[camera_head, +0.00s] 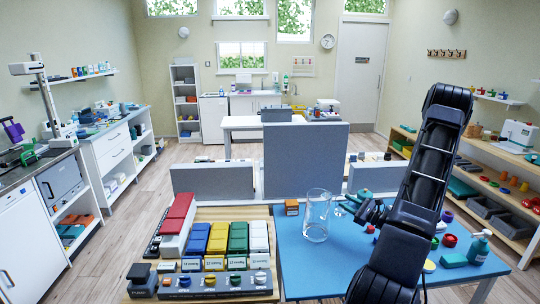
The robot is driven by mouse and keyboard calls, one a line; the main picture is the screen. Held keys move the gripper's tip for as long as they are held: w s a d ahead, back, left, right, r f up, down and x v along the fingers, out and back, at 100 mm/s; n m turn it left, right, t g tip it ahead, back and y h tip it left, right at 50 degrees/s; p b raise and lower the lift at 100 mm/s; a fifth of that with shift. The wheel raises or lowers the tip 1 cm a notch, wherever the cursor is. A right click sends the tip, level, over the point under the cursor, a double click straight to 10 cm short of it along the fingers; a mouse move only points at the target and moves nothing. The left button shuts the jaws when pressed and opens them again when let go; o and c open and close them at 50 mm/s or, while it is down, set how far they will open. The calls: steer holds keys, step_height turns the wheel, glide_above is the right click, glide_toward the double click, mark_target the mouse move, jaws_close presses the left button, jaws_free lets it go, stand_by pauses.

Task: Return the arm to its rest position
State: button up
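My black arm rises from the bottom right, in front of the blue table (320,262), with its bent elbow high at the right. What looks like my gripper (366,211) is a small dark shape beside the arm, over the table and just right of a clear glass jar (316,216). Its fingers are too small and dark to tell whether they are open or shut. Teal items show close behind it, and I cannot tell whether it touches them. Nothing clearly hangs from it. The arm hides part of the table.
A green pump bottle (479,247), a teal block (453,261) and a red item (449,241) are right of the arm. An orange box (291,207) stands by the jar. Coloured boxes (238,238) fill the wooden table at left. Grey panels (305,160) stand behind. The left floor is clear.

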steer(key=w+a+r+n+g+y, duration=0.2)
steer(key=w+a+r+n+g, duration=0.25)
steer(key=r+n+g, duration=0.35)
steer(key=s+a+r+n+g+h, duration=0.3)
steer(key=s+a+r+n+g, duration=0.25)
steer(key=s+a+r, duration=0.4)
steer(key=s+r+n+t+h, duration=0.1)
steer(key=s+r+n+h, duration=0.2)
steer(key=s, duration=0.4)
steer(key=s+d+r+n+t+h, duration=0.1)
steer(key=s+r+n+h, duration=0.2)
steer(key=s+h, duration=0.2)
steer(key=s+r+n+t+h, duration=0.2)
steer(key=s+h, duration=0.3)
steer(key=s, duration=0.5)
steer(key=shift+s+d+r+n, duration=0.4)
steer(key=shift+r+n, duration=0.15)
steer(key=shift+n, duration=0.1)
